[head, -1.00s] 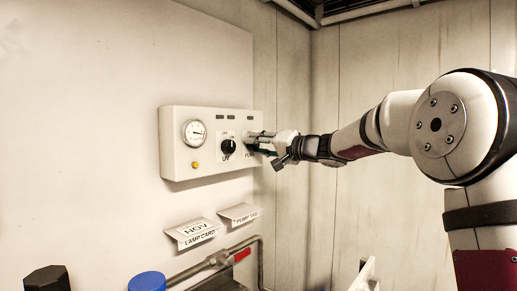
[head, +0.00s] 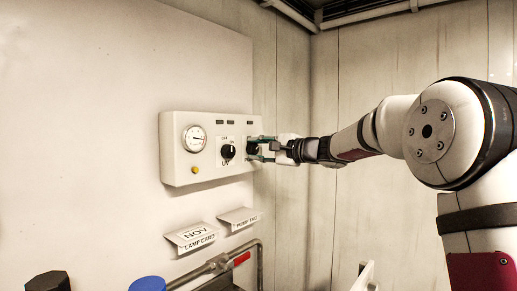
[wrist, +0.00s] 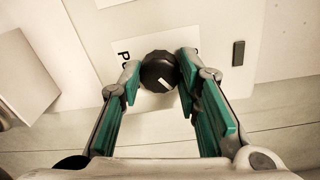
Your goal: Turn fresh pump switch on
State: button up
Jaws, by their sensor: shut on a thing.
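The pump switch is a round black knob (wrist: 158,70) with a white pointer mark, on a white label whose letters are partly covered. In the wrist view the pointer lies slantwise; I cannot tell which setting it marks. My gripper (wrist: 160,75) is shut on this knob, one green-padded finger on each side. In the head view my gripper (head: 262,149) is at the right end of the white control panel (head: 180,172), its fingers above and below the dark knob (head: 252,148), which is partly hidden.
Left of the pump switch, the panel carries the UV knob (head: 228,151), a round gauge (head: 194,139) and a yellow button (head: 195,170). The lamp card (head: 191,237) and pump tag (head: 240,218) are below. A pipe with a red valve handle (head: 241,259) runs lower down.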

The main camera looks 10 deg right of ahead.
jog(key=shift+m, duration=0.4)
jog(key=o, duration=1.1)
jog(key=shift+o, duration=0.2)
jog(key=v, duration=1.2)
